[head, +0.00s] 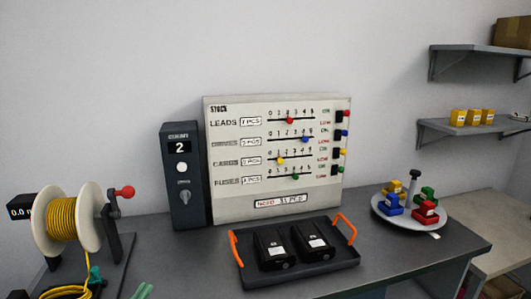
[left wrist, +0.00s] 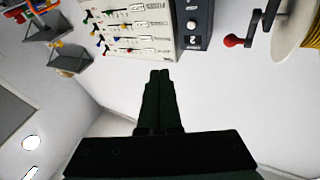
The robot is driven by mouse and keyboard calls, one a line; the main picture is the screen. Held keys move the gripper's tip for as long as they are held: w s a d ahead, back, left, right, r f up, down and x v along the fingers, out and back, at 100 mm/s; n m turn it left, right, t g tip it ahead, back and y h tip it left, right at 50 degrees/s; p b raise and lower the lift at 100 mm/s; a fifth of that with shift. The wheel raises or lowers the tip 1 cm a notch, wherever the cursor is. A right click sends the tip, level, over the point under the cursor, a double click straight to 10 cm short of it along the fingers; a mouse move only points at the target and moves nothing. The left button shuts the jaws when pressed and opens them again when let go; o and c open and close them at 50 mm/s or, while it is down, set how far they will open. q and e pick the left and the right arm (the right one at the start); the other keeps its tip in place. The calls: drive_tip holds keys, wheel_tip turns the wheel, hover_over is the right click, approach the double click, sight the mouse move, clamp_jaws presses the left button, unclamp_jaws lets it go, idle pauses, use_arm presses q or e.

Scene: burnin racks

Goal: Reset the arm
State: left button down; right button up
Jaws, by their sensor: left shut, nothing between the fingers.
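My left gripper (left wrist: 160,76) shows in the left wrist view, with its two dark fingers together and nothing between them. Its fingertips point at the wall and the stock board, which appears upside down at the top. No part of the left arm can be made out for certain in the head view. My right gripper is in neither view. The pale stock board (head: 230,200) stands at the back of the dark bench (head: 400,255), with a dark counter box (head: 181,205) reading 2 beside it.
A dark tray (head: 255,278) with orange handles holds two black packs. A round plate (head: 380,208) with colored blocks stands right. A yellow cable spool (head: 62,222) with a red-knobbed crank stands left. Shelves (head: 455,130) are on the right wall. Green handles (head: 141,291) show at the front edge.

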use_arm(q)
drive_tip(key=s+d+f+n+g+y, duration=0.2)
drive_tip(key=s+f+g, duration=0.15)
drive_tip(key=f, duration=0.85)
drive_tip(key=s+d+f+g, duration=0.3)
drive_tip(key=s+f+g, duration=0.1)
drive_tip(key=s+f, duration=0.4)
drive_tip(key=s+d+f+g, duration=0.3)
drive_tip(key=s+f, duration=0.5)
drive_tip(key=f, duration=0.1)
drive_tip(key=shift+s+g+y, duration=0.2)
drive_tip(key=shift+g+y, duration=0.1)
drive_tip(key=shift+g, duration=0.05)
drive_tip(key=shift+d+f, duration=0.1)
